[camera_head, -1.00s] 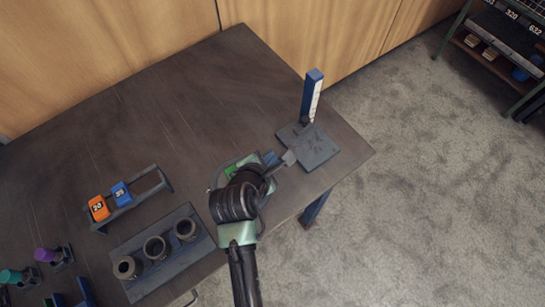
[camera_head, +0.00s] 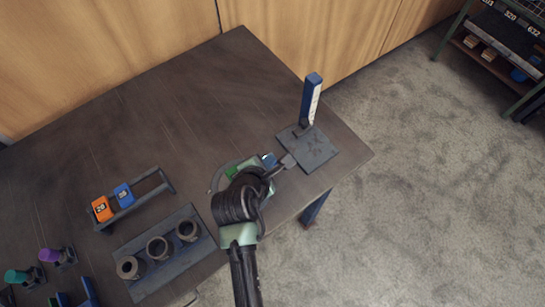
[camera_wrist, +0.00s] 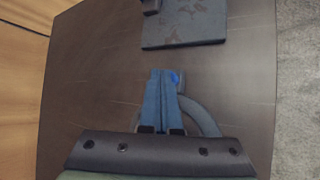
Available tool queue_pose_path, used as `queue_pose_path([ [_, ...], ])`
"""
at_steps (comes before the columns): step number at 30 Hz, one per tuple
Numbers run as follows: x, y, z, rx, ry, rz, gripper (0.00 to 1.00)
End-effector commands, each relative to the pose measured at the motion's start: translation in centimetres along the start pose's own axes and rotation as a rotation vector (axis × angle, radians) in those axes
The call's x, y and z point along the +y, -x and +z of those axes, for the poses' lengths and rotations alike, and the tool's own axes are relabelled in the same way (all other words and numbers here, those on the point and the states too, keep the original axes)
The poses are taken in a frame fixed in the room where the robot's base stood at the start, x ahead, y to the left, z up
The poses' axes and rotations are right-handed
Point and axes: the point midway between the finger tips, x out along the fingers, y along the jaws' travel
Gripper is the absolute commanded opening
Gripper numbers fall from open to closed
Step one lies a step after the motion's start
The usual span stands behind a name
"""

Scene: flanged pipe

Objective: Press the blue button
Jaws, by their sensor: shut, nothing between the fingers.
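The blue button (camera_wrist: 175,78) shows in the wrist view as a small bright blue patch on a dark mount, just right of my fingertips. My gripper (camera_wrist: 160,72) has its two long blue fingers together, with nothing between them. The tips overlap the left side of the button's mount in the picture; I cannot tell whether they touch it. In the head view my dark wrist covers most of this spot, and a small blue patch (camera_head: 269,159) shows beside it. I cannot tell whether that patch is the button or my fingers.
A dark square plate (camera_head: 318,152) with an upright blue post (camera_head: 311,99) stands near the table's right corner. Left of my arm are a block with several round cups (camera_head: 160,248) and a rack holding an orange block (camera_head: 102,209) and a blue block (camera_head: 123,195). The table's back is clear.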

Motion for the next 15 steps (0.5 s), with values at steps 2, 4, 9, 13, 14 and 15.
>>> queue_pose_path([
  [2, 0.02, 0.11, 0.04, 0.001, 0.001, -0.001, 0.0],
  [4, -0.01, 0.05, 0.02, 0.0, 0.0, -0.001, 0.0],
  [9, 0.04, 0.08, 0.07, -0.001, 0.0, 0.0, 0.0],
  [13, 0.4, 0.54, 0.42, -0.001, 0.0, 0.0, 0.0],
  [14, 0.53, 0.72, 0.55, -0.001, 0.0, 0.0, 0.0],
  [15, 0.73, 0.99, 0.74, -0.001, 0.0, 0.0, 0.0],
])
